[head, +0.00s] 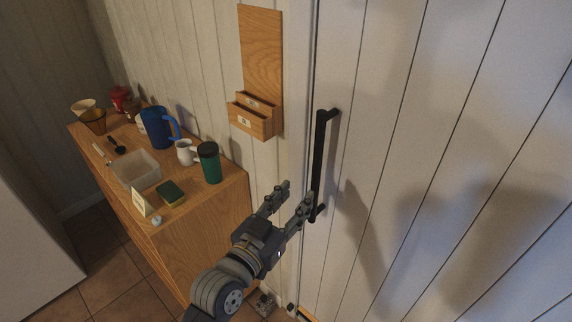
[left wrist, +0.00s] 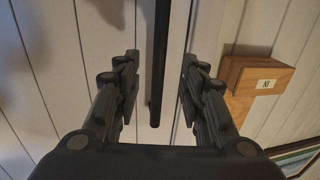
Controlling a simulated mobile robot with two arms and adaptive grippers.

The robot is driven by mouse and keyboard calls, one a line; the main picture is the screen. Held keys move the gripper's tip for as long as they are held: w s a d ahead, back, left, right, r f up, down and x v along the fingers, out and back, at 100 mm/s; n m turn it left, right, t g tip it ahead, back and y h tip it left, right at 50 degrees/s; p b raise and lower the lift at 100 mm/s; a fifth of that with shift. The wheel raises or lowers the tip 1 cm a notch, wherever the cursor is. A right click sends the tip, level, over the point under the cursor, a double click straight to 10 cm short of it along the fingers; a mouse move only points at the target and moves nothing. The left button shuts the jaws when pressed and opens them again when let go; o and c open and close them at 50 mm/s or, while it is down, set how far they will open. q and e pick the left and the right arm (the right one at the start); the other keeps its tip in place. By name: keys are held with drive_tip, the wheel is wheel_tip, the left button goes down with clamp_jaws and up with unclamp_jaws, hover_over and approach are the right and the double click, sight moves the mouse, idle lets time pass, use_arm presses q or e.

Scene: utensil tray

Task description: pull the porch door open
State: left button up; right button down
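The porch door (head: 430,130) is a pale planked panel and looks shut. A black vertical bar handle (head: 320,150) is fixed near its left edge. My left gripper (head: 297,190) is open and empty, with its fingers pointing toward the lower part of the handle. In the left wrist view the gripper (left wrist: 158,75) has its fingers spread, and the black handle (left wrist: 160,50) shows in the gap between them. No finger is closed on it. I cannot tell how far the handle is from the fingertips. My right gripper is not in view.
A wooden cabinet (head: 205,235) stands left of the door, with a green tumbler (head: 209,165), blue pitcher (head: 157,130), white mug (head: 184,153) and pale tray (head: 135,172) on top. A wooden wall box (head: 250,120) hangs beside the handle. Tiled floor shows at lower left.

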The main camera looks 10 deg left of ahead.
sight(315, 171)
use_arm(q)
drive_tip(key=p+x, duration=0.1)
drive_tip(key=x, duration=0.5)
drive_tip(key=r+p+x, duration=0.1)
drive_tip(key=x, duration=0.3)
drive_tip(key=shift+p, duration=0.35)
drive_tip(key=shift+w+d, duration=0.25)
drive_tip(key=shift+w, duration=0.2)
drive_tip(key=shift+a, duration=0.1)
drive_tip(key=shift+c, duration=0.9)
drive_tip(key=shift+s, duration=0.1)
clamp_jaws()
